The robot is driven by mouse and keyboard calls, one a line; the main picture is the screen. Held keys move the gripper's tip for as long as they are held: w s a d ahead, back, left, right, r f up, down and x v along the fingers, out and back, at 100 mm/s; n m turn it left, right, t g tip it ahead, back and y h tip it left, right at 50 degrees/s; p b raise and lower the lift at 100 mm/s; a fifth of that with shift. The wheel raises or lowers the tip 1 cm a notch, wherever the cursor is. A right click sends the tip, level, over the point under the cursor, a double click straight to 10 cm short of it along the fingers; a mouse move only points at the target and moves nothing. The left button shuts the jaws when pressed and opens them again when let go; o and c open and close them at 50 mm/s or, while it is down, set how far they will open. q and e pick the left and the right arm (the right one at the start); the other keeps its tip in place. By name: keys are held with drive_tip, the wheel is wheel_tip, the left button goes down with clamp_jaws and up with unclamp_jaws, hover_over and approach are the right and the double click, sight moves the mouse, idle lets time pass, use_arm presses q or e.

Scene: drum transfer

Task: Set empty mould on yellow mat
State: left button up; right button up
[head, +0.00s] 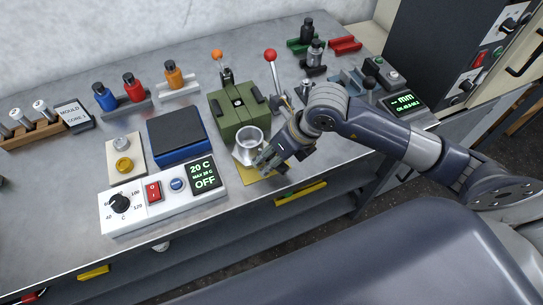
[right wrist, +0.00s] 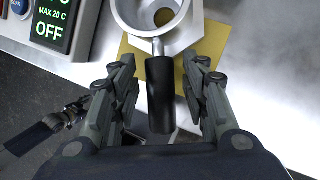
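The cup sits in a pale holder over the yellow mat (head: 247,175), at the bench's front edge. In the right wrist view the cup (right wrist: 122,12) has a gold-coloured patch inside, and its black handle (right wrist: 160,95) points toward me. My right gripper (head: 262,160) is open, its fingers (right wrist: 163,95) on either side of the handle with gaps. The mat (right wrist: 136,65) is partly hidden by the cup and holder.
A white control box (head: 165,202) reading OFF stands left of the mat. A blue pad (head: 177,135) lies behind it. Orange (head: 217,54) and red (head: 270,55) knobbed levers rise behind the green block. Bottles in racks line the back.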

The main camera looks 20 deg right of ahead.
drive_tip(key=shift+r, duration=0.1)
drive_tip(key=b+v, duration=0.1)
drive_tip(key=v, duration=1.1)
